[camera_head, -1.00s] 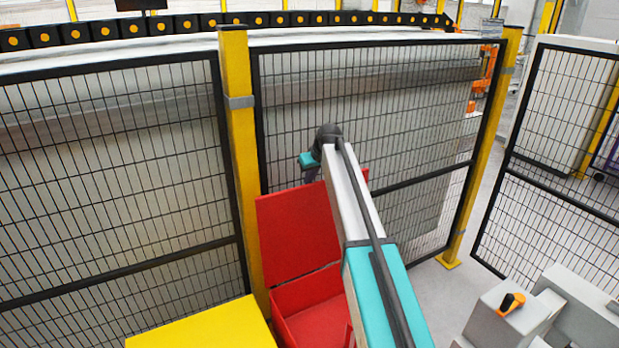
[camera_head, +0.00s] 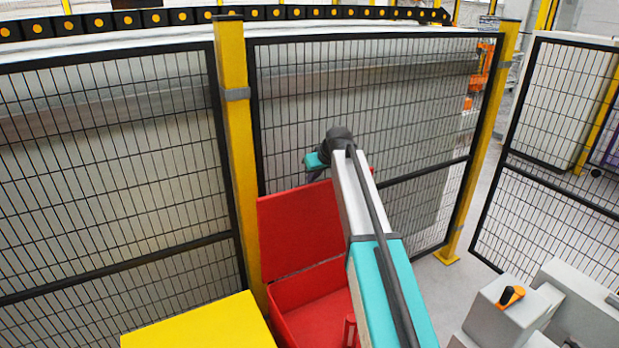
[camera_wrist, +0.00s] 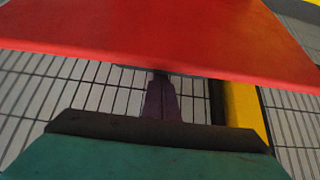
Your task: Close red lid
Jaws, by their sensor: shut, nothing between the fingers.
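The red lid (camera_head: 300,228) stands open, tilted up at the back of the red box (camera_head: 318,325) near the mesh fence. In the wrist view the lid (camera_wrist: 160,32) fills the top as a broad red panel. My gripper (camera_head: 315,176) is at the lid's upper edge, with its fingertips partly hidden in the head view. In the wrist view my gripper (camera_wrist: 161,95) shows as narrow dark purple fingers, shut and empty, reaching close to the lid's edge. I cannot tell whether they touch it. My arm covers the right part of the lid and box.
A yellow box (camera_head: 200,325) stands left of the red box. The mesh fence (camera_head: 405,120) with a yellow post (camera_head: 237,150) is close behind. A grey machine part with an orange-black knob (camera_head: 511,296) is at the lower right. Some floor is clear beside the fence.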

